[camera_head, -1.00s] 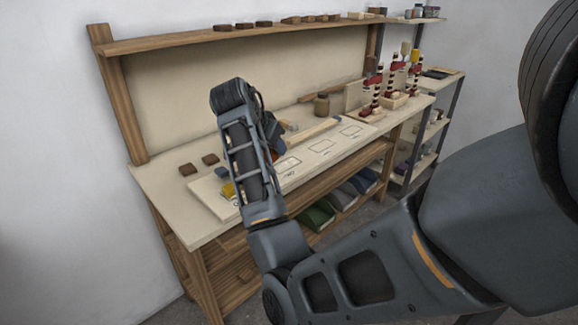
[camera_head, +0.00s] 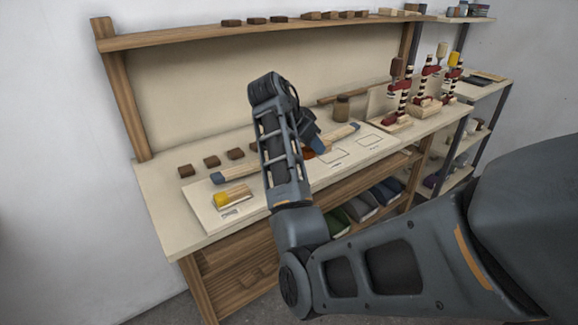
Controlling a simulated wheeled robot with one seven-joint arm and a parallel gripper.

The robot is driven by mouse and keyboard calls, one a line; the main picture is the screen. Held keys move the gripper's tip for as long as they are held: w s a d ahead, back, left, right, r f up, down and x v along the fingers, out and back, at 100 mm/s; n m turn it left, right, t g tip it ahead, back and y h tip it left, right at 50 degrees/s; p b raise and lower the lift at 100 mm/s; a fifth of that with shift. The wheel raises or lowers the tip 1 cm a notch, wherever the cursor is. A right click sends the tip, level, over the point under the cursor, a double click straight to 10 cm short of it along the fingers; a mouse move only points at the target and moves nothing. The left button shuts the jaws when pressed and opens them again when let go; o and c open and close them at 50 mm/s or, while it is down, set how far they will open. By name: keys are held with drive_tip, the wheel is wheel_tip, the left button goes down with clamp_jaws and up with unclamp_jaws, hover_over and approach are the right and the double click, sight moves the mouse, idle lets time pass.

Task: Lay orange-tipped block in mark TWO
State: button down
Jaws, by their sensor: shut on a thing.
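The orange-tipped block shows only as a small orange patch (camera_head: 308,154) just right of my forearm; the rest of it is hidden. My gripper (camera_head: 308,146) is mostly hidden behind my arm and is shut on this block, over the pale board (camera_head: 206,205) on the bench. I cannot tell how high it is above the board. Two empty outlined marks (camera_head: 333,159) (camera_head: 368,140) show to the right; their labels are too small to read. A yellow-tipped block (camera_head: 235,198) lies on the board's left end. The board between it and the outlines is hidden by my arm.
A long wooden bar with blue ends (camera_head: 233,175) lies behind the marks. Several small brown blocks (camera_head: 211,161) sit along the bench back.

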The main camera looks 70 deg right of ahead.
drive_tip(key=w+f, duration=0.1)
drive_tip(key=w, duration=0.1)
drive_tip(key=w+f, duration=0.2)
drive_tip(key=w, duration=0.1)
drive_tip(key=w+a+f, duration=0.1)
drive_tip(key=w, duration=0.1)
drive_tip(key=shift+w+f+p, duration=0.2)
drive_tip(key=shift+f+p, duration=0.05)
drive_tip(key=shift+p, duration=0.15)
drive_tip(key=shift+f+p, duration=0.35)
drive_tip(key=shift+f, duration=1.65)
drive_tip(key=c, duration=0.8)
unclamp_jaws()
drive_tip(key=shift+f, duration=0.1)
drive_tip(key=shift+r, duration=0.25)
drive_tip(key=b+v, duration=0.2)
drive_tip(key=v, duration=0.9)
drive_tip(key=shift+w+a+r, duration=0.15)
drive_tip(key=shift+a+r, duration=0.1)
drive_tip(key=shift+a, duration=0.05)
